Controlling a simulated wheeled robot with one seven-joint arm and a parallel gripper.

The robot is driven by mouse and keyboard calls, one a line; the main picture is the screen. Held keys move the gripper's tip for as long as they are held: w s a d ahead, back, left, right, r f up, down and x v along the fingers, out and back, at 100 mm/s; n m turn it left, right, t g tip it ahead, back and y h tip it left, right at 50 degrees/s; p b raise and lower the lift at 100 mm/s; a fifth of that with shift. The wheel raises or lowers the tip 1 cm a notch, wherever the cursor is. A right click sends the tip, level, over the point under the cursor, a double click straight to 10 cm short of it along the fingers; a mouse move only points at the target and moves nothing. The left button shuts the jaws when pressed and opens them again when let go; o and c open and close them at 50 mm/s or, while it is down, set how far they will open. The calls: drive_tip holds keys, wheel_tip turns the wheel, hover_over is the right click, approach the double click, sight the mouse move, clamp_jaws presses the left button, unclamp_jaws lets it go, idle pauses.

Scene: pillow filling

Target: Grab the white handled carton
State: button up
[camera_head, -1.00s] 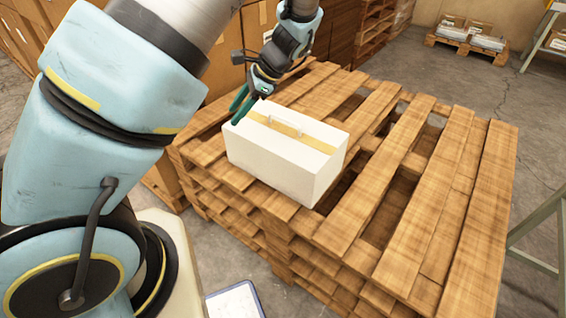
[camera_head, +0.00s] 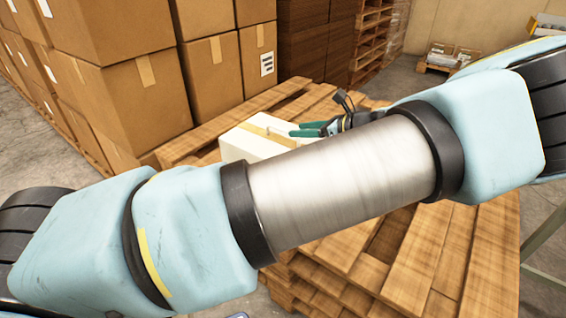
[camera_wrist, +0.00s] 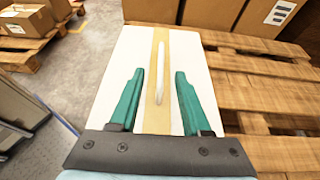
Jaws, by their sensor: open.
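The white carton (camera_head: 243,142) with a tan tape stripe sits on the stacked wooden pallets in the head view; my arm hides its front and right part. In the wrist view the carton (camera_wrist: 203,82) lies ahead of my gripper, and its thin white handle (camera_wrist: 160,72) runs lengthwise along the tape. My gripper (camera_wrist: 158,73) is open, with one green finger on each side of the handle line and nothing held. In the head view my gripper (camera_head: 308,129) is over the carton's right side. Whether the fingers touch the carton cannot be told.
The top pallet (camera_head: 440,255) has gaps between its slats and bare room to the right of the carton. Stacked brown boxes (camera_head: 120,75) stand behind and left. More loaded pallets (camera_head: 449,58) stand at the back right.

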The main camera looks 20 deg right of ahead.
drive_tip(key=x, duration=0.6)
drive_tip(key=shift+d+p, duration=0.15)
drive_tip(key=shift+p, duration=0.25)
clamp_jaws()
idle(0.9)
drive_tip(key=shift+r, duration=0.1)
